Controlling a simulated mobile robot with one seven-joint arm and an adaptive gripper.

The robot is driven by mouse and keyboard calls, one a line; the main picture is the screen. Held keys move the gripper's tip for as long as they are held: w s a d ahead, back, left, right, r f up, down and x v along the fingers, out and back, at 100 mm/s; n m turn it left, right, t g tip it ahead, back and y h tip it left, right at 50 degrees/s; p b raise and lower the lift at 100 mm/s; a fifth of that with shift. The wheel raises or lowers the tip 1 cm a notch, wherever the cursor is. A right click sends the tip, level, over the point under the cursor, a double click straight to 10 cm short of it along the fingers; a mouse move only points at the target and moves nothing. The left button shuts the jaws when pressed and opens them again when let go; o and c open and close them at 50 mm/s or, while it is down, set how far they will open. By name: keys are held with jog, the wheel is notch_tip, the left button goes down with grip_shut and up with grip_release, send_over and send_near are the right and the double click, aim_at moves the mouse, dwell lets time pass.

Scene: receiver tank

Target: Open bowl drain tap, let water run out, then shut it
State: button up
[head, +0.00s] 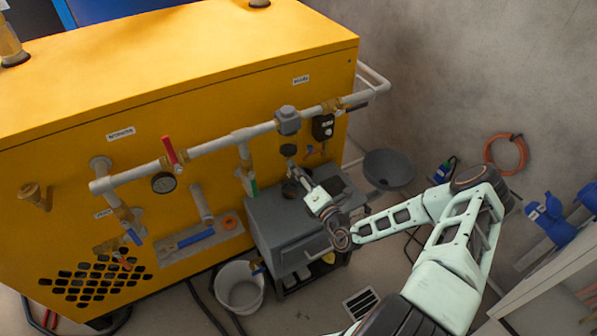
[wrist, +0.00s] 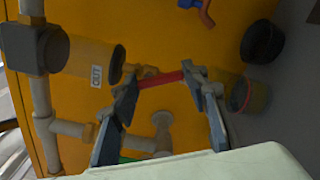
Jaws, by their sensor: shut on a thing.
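In the head view my gripper (head: 297,178) is in front of the yellow machine, just below the grey filter block (head: 288,120) on the pipe. In the wrist view my gripper (wrist: 163,76) has its fingertips at the two ends of a short red tap lever (wrist: 160,80), closed on it. The labelled filter bowl (wrist: 90,68) lies left of the lever in that view, its dark end towards the fingertips. The lever is hidden in the head view. No running water shows.
A grey cabinet (head: 290,238) stands below my gripper. A white bucket (head: 240,292) is on the floor beside it. A grey funnel-like bowl (head: 388,168) is to the right. Another red lever (head: 169,149) is on the pipe at left. The concrete wall is at right.

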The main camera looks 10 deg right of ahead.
jog(key=o, duration=1.2)
jog(key=shift+c, duration=0.2)
